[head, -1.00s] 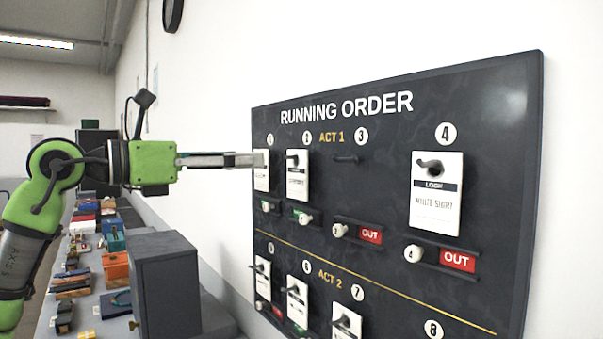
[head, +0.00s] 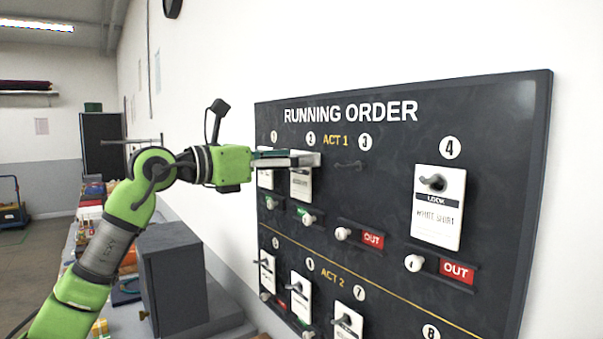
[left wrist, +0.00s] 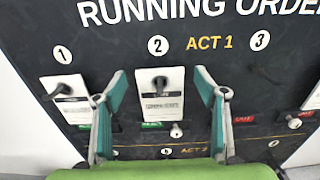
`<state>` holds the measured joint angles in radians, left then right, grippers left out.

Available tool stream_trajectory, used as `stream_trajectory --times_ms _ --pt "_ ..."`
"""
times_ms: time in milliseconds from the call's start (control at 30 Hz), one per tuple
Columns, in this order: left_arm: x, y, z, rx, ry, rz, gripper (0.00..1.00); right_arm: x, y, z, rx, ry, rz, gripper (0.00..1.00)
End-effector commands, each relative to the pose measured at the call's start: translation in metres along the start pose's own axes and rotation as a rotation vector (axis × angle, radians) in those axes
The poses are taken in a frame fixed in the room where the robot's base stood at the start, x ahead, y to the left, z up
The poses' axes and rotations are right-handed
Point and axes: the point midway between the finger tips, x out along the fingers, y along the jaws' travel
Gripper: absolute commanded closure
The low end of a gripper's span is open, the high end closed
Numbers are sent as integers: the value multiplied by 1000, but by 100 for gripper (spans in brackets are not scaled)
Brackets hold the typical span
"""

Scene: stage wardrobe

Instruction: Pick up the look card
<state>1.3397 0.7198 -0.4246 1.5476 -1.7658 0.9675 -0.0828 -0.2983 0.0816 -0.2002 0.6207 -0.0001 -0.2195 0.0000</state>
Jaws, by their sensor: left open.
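Several white look cards hang from dark hooks on a black running-order board (head: 400,125). The card under number 2 (head: 301,184) is partly covered by my left gripper (head: 312,159) in the head view. In the left wrist view my left gripper (left wrist: 159,76) is open, and card 2 (left wrist: 161,100) shows between its two fingers with nothing gripped. I cannot tell how far the fingertips are from the card. Card 1 (left wrist: 68,100) hangs to the left of the fingers. Card 4 (head: 438,215) hangs at the right. My right gripper is not in view.
Hook 3 (head: 350,165) is bare. White knobs with sliding tags sit below the Act 1 hooks; red OUT tags (head: 457,270) show under 3 and 4. More cards hang in Act 2. A grey box (head: 175,275) stands on the cluttered table below my arm.

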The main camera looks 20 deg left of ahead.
Motion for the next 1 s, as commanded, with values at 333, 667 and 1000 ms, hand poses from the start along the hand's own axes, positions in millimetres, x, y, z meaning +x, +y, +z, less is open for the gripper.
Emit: stream_trajectory --times_ms 333,667,1000 --pt "-1 0 0 0 -1 0 65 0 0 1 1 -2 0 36" --pt "-1 0 1 1 0 0 65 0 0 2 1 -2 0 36" --pt "-5 3 5 1 0 -2 65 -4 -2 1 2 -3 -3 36"
